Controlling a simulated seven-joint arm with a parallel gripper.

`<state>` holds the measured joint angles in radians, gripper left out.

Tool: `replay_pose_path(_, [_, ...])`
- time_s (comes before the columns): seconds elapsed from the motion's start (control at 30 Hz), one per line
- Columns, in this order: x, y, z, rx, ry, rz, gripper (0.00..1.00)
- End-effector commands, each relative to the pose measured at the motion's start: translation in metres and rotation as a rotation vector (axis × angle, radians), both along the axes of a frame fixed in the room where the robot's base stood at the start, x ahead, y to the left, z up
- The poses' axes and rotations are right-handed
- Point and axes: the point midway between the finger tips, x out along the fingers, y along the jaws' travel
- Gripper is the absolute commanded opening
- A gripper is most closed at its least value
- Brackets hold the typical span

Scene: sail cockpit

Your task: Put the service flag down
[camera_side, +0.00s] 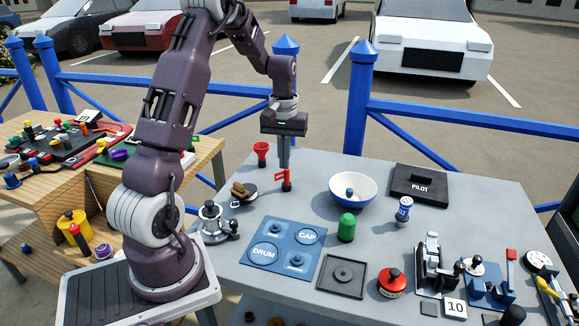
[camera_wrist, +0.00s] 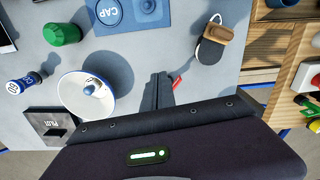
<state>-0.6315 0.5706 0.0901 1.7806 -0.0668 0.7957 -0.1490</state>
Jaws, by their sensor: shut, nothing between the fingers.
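The service flag (camera_side: 281,177) is a small red piece on a dark base with some red on it, standing on the grey table near its far edge. It looks upright. My gripper (camera_side: 285,165) points straight down just above and behind the flag, its fingers together. In the wrist view the closed fingers (camera_wrist: 163,82) show at the lower middle, and only a red sliver of the flag (camera_wrist: 177,82) shows beside them. The rest of the flag is hidden by the fingers and gripper body. I cannot tell whether the fingertips touch it.
A red funnel-like cup (camera_side: 262,149) stands left of the flag. A white bowl with a blue rim (camera_side: 353,202) is to the right, and a wooden-handled brush (camera_side: 243,190) is front left. A blue panel (camera_side: 270,228) marked DRUM and CAP lies in front.

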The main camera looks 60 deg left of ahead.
Motion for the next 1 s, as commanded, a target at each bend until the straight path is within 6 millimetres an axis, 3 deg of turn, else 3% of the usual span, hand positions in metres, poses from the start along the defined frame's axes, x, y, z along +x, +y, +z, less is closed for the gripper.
replay_pose_path(0.07, [-0.009, -0.002, -0.014, -0.002, 0.0, -0.077, 0.0])
replay_pose_path(0.27, [-0.01, -0.002, -0.04, -0.002, 0.0, -0.095, 0.0])
replay_pose_path(0.63, [-0.011, -0.002, -0.12, -0.003, 0.001, -0.094, 0.0])
replay_pose_path(0.8, [0.011, 0.02, -0.117, 0.002, -0.003, -0.093, 0.0])
replay_pose_path(1.0, [0.018, 0.028, -0.116, 0.001, -0.002, -0.094, 0.0])
